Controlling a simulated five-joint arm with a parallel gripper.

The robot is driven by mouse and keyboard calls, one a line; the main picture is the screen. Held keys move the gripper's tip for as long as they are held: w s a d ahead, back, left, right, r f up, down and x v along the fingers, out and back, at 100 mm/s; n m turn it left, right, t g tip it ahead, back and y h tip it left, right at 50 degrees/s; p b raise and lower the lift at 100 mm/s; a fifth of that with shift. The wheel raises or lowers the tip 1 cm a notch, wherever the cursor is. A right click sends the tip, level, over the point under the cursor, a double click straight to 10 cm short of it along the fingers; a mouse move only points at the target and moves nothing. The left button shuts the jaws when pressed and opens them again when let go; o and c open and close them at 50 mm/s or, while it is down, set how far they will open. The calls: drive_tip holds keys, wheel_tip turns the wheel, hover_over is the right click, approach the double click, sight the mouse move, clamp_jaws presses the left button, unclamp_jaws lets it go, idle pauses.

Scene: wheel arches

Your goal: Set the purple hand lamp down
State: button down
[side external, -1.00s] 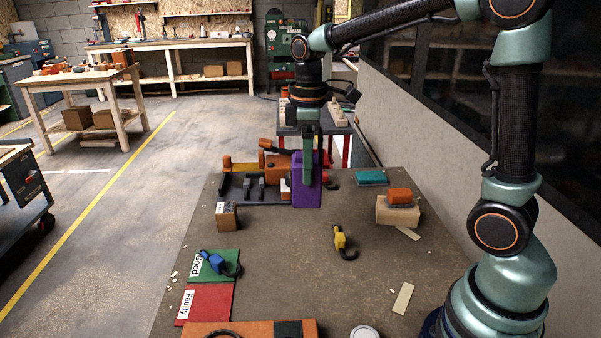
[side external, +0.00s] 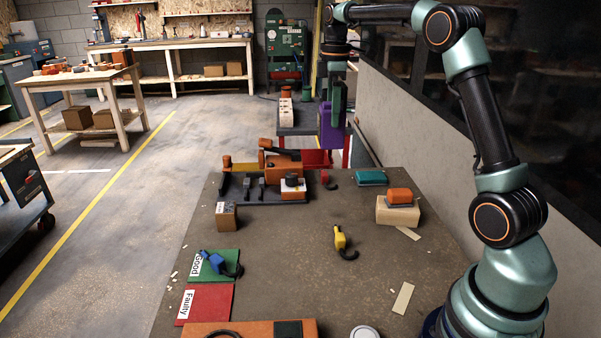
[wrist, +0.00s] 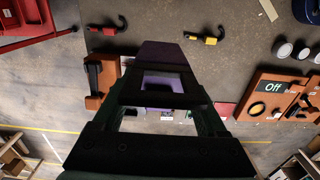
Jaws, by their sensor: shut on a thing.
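The purple hand lamp (side external: 331,128) shows as a flat-sided purple block, held up in the air beyond the far edge of the bench. My gripper (side external: 337,100) is shut on it and covers part of it. In the wrist view the purple lamp (wrist: 165,55) shows between and beyond the fingers of my gripper (wrist: 163,97). From the side, it overlaps the front of the low table with red legs (side external: 295,131). I cannot tell its height above that table.
The bench (side external: 280,240) carries a yellow hooked piece (side external: 340,238), a blue one (side external: 214,261) on the green Good mat, a red Faulty mat (side external: 205,304), a cardboard box (side external: 227,216), a tan block (side external: 397,213) and an orange vise-like fixture (side external: 285,165). A wall runs along the right.

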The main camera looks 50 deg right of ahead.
drive_tip(key=shift+d+f, duration=0.1)
drive_tip(key=shift+d, duration=0.5)
drive_tip(key=shift+d+f, duration=0.15)
drive_tip(key=shift+f, duration=0.2)
wheel_tip(320, 180, down, 19)
drive_tip(key=shift+f, duration=0.15)
unclamp_jaws()
drive_tip(key=shift+f, duration=0.15)
